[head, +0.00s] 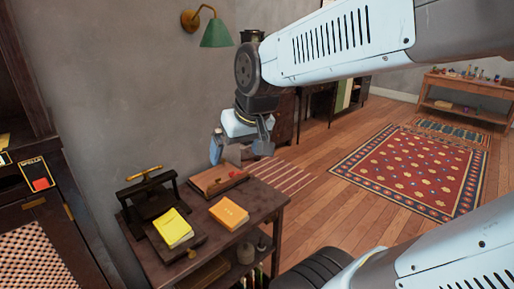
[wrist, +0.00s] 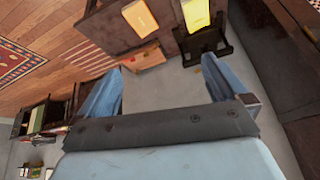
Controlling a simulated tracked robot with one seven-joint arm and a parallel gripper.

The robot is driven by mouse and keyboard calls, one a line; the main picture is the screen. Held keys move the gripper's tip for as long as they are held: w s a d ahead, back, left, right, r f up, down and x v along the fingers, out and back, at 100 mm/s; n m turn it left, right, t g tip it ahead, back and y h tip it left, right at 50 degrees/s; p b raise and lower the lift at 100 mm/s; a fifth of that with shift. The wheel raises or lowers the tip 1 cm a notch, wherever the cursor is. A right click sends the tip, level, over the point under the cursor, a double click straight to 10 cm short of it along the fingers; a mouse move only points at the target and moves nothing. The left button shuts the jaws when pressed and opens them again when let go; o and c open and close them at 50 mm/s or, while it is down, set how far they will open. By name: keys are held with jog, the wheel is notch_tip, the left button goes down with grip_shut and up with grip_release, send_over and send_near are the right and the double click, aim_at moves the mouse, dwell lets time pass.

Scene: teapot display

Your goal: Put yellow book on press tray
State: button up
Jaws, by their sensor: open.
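The yellow book (head: 172,227) lies on the dark tray (head: 191,246) of a black press (head: 148,196) on the wooden table. In the wrist view the yellow book (wrist: 196,14) lies at the top, over the dark press (wrist: 204,42). My gripper (head: 240,152) is open and empty, raised above the table's far side near the wall, apart from the book. Its spread fingers (wrist: 163,66) show in the wrist view with nothing between them.
An orange book (head: 229,214) lies on the table right of the press. A brown wooden case (head: 215,180) lies at the table's back. A dark cabinet (head: 40,215) stands at left, and a green wall lamp (head: 215,33) hangs above. Floor right of the table is open, with a red rug (head: 410,170).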

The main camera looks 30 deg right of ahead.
jog(key=shift+m+h, duration=0.3)
jog(key=shift+h, duration=0.2)
jog(key=s, duration=0.1)
jog(key=s+d+r, duration=0.1)
jog(key=s, duration=0.1)
jog(key=s+d+r, duration=0.1)
jog(key=s, duration=0.1)
jog(key=shift+s+r, duration=0.1)
jog(key=shift+c, duration=0.3)
dwell(0.4)
